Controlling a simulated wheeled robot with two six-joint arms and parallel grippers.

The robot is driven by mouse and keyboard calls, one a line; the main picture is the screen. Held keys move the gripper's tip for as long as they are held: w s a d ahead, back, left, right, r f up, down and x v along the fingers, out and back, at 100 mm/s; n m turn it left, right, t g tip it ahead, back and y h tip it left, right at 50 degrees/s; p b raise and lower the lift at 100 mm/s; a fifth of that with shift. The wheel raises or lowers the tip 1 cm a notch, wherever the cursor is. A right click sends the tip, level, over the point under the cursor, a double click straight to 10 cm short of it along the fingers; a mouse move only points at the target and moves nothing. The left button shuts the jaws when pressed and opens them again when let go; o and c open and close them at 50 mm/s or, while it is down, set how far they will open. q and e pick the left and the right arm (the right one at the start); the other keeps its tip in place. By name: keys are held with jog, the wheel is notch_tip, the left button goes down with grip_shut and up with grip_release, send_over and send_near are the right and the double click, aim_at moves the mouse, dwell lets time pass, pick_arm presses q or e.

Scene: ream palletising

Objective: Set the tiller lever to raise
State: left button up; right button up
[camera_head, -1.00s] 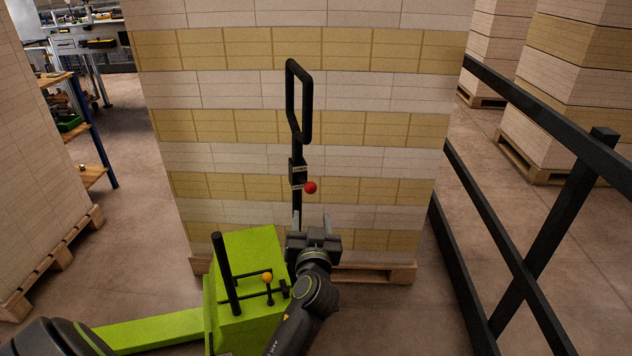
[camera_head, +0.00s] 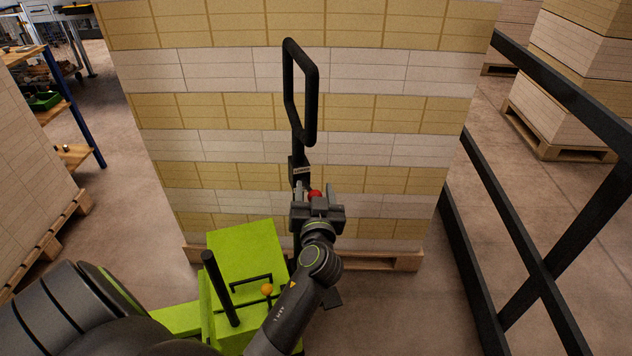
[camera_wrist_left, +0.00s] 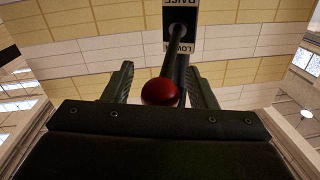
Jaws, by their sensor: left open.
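The tiller lever's red ball knob (camera_head: 315,194) sits just past my left gripper in the head view. In the left wrist view the red knob (camera_wrist_left: 160,92) lies between the two fingers, with its dark rod running to a plate (camera_wrist_left: 183,30) marked RAISE and LOWER. My left gripper (camera_head: 317,192) is open around the knob, with a gap to the finger on each side. The black tiller (camera_head: 303,120) stands upright with a loop handle on top. My right gripper is out of view.
A tall stack of cream and yellow reams (camera_head: 400,110) on a wooden pallet (camera_head: 385,261) stands behind the tiller. The green truck body (camera_head: 245,250) with black bars and a yellow ball (camera_head: 267,289) is below left. A black railing (camera_head: 500,215) runs along the right.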

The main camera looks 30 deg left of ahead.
pick_arm(q)
jog(key=shift+s, duration=0.1)
jog(key=shift+c, duration=0.7)
grip_shut()
